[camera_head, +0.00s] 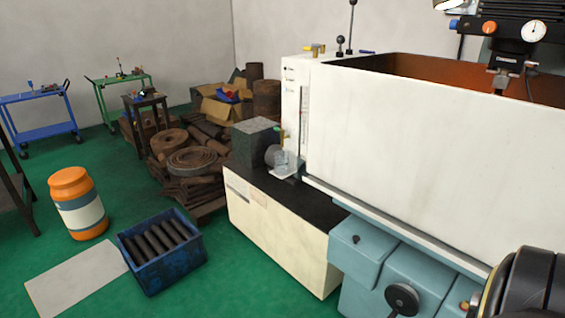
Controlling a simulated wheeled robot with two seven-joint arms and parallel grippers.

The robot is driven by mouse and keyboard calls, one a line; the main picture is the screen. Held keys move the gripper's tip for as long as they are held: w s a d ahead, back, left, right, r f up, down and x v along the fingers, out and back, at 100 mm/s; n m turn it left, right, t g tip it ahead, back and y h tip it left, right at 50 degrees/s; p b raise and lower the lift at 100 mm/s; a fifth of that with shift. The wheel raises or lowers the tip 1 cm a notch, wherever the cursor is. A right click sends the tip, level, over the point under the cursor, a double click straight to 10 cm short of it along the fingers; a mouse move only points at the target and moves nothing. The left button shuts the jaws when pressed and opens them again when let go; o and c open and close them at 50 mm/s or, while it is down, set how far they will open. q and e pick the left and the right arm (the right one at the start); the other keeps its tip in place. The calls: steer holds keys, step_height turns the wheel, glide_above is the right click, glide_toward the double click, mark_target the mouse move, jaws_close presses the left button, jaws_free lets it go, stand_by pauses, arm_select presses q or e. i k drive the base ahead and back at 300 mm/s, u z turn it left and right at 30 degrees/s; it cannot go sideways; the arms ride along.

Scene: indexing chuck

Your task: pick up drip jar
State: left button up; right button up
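A small clear jar (284,168), which looks like the drip jar, stands upright on the black top (262,187) of the low white cabinet. It is beside the white machine's left end, under a small brass-coloured fitting (281,135). A rounded grey item (271,154) sits just behind and left of it, partly overlapped by it. The jar is small in the view, so I cannot tell whether it holds liquid.
A dark grey block (255,138) stands left of the jar. The machine's white enclosure (420,140) rises to its right. A blue crate of dark bars (165,275) and an orange drum (72,187) stand on the green floor. Rusty stock is piled behind.

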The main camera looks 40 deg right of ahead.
mark_target(282, 163)
steer(key=z, duration=0.45)
steer(key=i, duration=1.9)
steer(key=z, duration=1.3)
steer(key=i, duration=1.5)
steer(key=z, duration=0.6)
